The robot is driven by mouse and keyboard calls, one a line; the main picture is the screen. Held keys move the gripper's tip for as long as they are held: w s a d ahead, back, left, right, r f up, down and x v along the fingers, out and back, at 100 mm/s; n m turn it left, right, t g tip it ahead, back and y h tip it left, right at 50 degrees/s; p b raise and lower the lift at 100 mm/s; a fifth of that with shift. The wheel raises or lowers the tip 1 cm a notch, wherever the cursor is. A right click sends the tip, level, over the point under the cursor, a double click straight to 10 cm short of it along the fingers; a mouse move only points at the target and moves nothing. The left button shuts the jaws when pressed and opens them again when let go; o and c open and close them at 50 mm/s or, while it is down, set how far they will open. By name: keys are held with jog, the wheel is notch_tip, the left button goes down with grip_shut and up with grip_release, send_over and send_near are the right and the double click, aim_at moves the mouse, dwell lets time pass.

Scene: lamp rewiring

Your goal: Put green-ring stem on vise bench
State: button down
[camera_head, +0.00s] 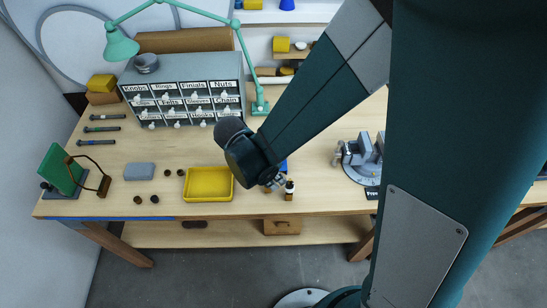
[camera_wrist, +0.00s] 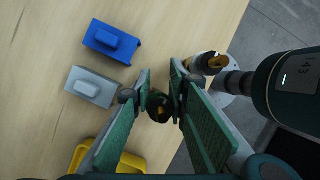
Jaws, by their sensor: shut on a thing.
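Three dark rod-like stems lie in a column on the left of the table in the head view: the upper (camera_head: 107,116), the middle (camera_head: 102,129) and the lower (camera_head: 96,142). Their ring colours are too small to tell surely. A grey vise (camera_head: 364,158) stands on a round base at the right of the table. My gripper (camera_wrist: 160,102) is shut on a small dark round thing (camera_wrist: 158,108) with brownish and greenish parts, seen end-on between the green finger pads. I cannot tell if it is a stem. In the head view my gripper is low over the table's front part.
Blue (camera_wrist: 112,40) and grey (camera_wrist: 92,86) blocks lie nearby. A labelled drawer cabinet (camera_head: 185,88) and green lamp (camera_head: 121,46) stand behind.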

jog(key=shift+f, duration=0.15)
jog(key=c, duration=2.5)
grip_release()
jog(key=shift+r, duration=0.2)
jog(key=v, duration=1.2)
jog(key=shift+s, duration=0.1)
